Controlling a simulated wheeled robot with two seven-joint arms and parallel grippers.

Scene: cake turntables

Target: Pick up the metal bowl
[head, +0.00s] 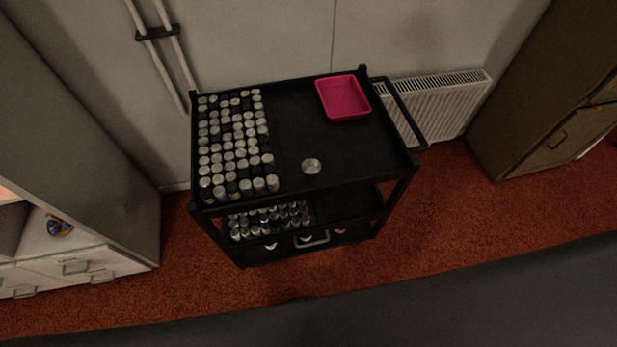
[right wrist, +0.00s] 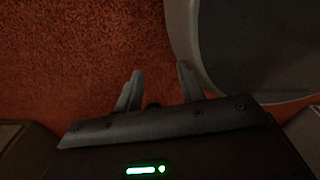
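A small round metal bowl (head: 312,166) sits on the top shelf of a black cart (head: 300,125), near the front edge and right of the rows of cans. My right gripper (right wrist: 160,82) shows in the right wrist view with its two fingers apart and nothing between them, above red carpet. It is away from the bowl, which is not in that view. My left gripper is in neither view.
Rows of metal-topped cans (head: 230,140) fill the left of the top shelf. A pink tray (head: 343,97) lies at the back right. Lower shelves hold more cans (head: 268,220). A radiator (head: 440,105) and a brown cabinet (head: 540,110) stand right; red carpet (head: 440,220) is open in front.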

